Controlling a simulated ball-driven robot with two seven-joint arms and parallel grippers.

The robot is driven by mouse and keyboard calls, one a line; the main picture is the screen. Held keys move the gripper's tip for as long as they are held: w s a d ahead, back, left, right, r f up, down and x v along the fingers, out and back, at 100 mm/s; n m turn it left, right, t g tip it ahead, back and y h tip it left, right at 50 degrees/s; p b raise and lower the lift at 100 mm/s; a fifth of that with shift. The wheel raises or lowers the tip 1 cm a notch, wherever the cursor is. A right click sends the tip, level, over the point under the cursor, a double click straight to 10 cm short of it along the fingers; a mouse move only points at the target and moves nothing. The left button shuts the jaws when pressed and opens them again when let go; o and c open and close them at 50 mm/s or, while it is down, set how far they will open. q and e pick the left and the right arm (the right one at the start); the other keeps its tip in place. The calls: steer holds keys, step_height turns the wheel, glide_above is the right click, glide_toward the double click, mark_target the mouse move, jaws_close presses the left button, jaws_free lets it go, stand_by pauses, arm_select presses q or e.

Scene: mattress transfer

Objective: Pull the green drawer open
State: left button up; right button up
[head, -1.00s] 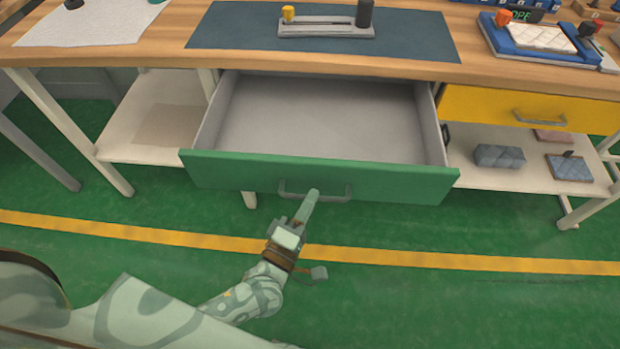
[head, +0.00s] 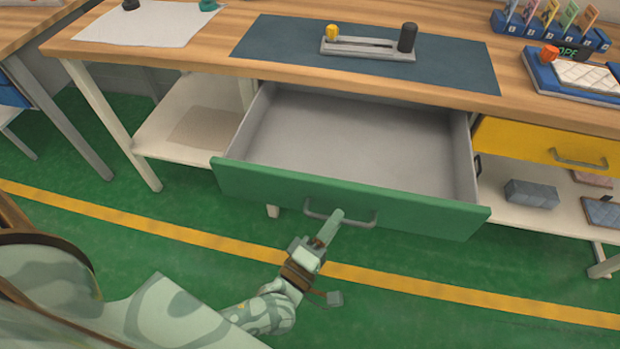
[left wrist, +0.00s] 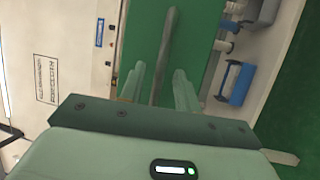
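The green drawer (head: 420,208) stands pulled out from under the workbench, its grey inside empty. Its grey bar handle (head: 362,224) is on the green front. My left gripper (head: 337,217) is at the middle of the handle. In the left wrist view the handle (left wrist: 166,50) runs between the two fingers of my left gripper (left wrist: 158,88). A gap shows on both sides of the bar, so the fingers look open around it. The green drawer front (left wrist: 190,40) lies behind them. My right gripper is not in view.
The wooden workbench (head: 210,42) holds a dark mat (head: 270,45) with a small fixture. A closed yellow drawer (head: 520,142) is to the right. A lower shelf (head: 185,105) is at the left. The green floor in front is clear.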

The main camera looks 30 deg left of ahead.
arm_select(q)
steer(key=p+v, duration=0.1)
steer(key=v, duration=1.5)
steer(key=shift+s, duration=0.15)
steer(key=shift+f, duration=0.1)
